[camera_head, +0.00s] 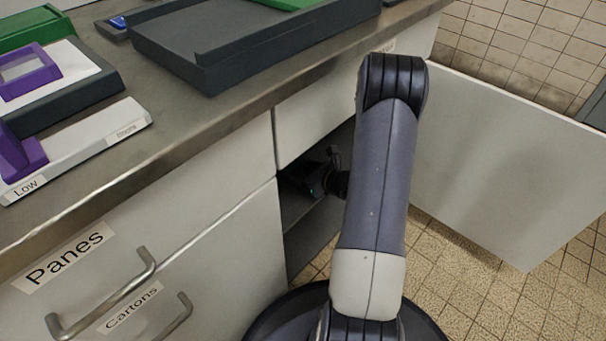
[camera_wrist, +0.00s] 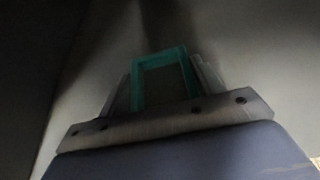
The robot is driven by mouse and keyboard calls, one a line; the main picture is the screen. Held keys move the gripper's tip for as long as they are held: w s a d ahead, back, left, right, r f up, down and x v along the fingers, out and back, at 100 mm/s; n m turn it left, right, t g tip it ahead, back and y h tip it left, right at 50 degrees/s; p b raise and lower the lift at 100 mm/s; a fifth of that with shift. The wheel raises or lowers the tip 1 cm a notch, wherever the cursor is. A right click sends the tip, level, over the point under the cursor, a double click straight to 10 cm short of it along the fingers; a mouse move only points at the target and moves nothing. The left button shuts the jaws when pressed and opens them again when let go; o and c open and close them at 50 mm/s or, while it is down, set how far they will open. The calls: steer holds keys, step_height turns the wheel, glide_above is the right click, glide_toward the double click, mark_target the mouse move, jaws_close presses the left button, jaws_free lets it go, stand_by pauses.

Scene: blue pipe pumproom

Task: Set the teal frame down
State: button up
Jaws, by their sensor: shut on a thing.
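In the wrist view, my gripper (camera_wrist: 162,95) is shut on the teal frame (camera_wrist: 163,55). The frame is a small rectangle with an open middle, and its far part shows between the two fingers. The surroundings there are dark grey cupboard walls. In the head view, my gripper (camera_head: 318,180) is dark and small inside the open cupboard under the counter. A faint teal edge shows near it, but most of the frame is hidden in shadow. I cannot tell whether the frame touches a surface.
The cupboard's shelf (camera_head: 296,207) shows at the opening's left. Its white door (camera_head: 510,165) stands open at right. Drawers labelled Panes (camera_head: 64,258) and Cartons (camera_head: 128,307) are shut. The counter (camera_head: 165,100) holds a dark grey tray (camera_head: 245,55) and purple frames (camera_head: 28,72).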

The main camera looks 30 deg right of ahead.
steer(key=o, duration=0.5)
steer(key=shift+f, duration=0.15)
steer(key=o, duration=0.5)
steer(key=shift+r, duration=0.25)
steer(key=shift+s+d+r, duration=0.15)
steer(key=shift+s+r, duration=0.05)
steer(key=shift+s, duration=0.15)
steer(key=p+v, duration=0.3)
steer(key=v, duration=0.8)
steer(key=shift+s+p, duration=0.1)
steer(key=shift+p, duration=0.25)
